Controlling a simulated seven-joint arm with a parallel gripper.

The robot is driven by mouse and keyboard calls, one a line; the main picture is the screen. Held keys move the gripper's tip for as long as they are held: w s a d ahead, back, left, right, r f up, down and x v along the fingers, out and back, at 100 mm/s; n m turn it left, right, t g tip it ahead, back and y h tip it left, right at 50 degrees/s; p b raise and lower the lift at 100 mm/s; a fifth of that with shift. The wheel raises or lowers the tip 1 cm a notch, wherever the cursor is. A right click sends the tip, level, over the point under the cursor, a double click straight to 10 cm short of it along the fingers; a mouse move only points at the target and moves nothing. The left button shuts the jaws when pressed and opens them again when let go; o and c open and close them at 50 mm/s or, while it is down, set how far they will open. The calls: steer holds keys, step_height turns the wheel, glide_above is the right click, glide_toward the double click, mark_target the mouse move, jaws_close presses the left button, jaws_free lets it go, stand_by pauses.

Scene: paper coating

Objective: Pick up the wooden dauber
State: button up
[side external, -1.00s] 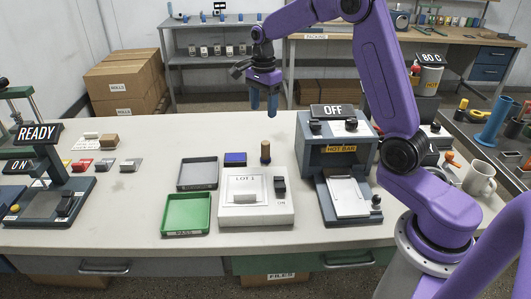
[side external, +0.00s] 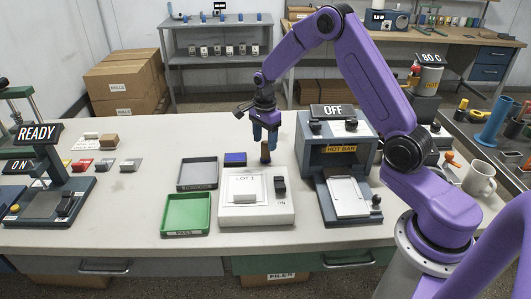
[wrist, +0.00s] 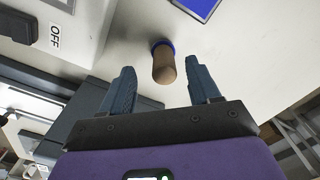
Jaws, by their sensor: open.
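The wooden dauber (side external: 265,153) stands upright on the white table, behind the LOT 1 device and to the right of the blue pad. In the wrist view the dauber (wrist: 164,66) shows a brown body with a blue band at its base. My gripper (side external: 265,137) is open and points down at the dauber from just above and behind it. In the wrist view the two fingers (wrist: 163,86) are spread, and the dauber's top end appears between their tips. Whether the fingers reach down beside it is hard to tell.
The blue pad (side external: 235,159) lies left of the dauber. The LOT 1 device (side external: 256,214) stands in front. The hot bar machine (side external: 322,160) rises close on the right. A grey tray (side external: 197,187) and a green tray (side external: 186,230) lie to the left.

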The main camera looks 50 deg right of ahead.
mark_target(265, 142)
steer(key=shift+w+d+f, duration=0.1)
steer(key=shift+d+f, duration=0.05)
steer(key=shift+f, duration=1.15)
steer(key=shift+w+d+f, duration=0.1)
steer(key=shift+d+f, duration=0.05)
steer(key=shift+f, duration=1.15)
steer(key=c, duration=1.1)
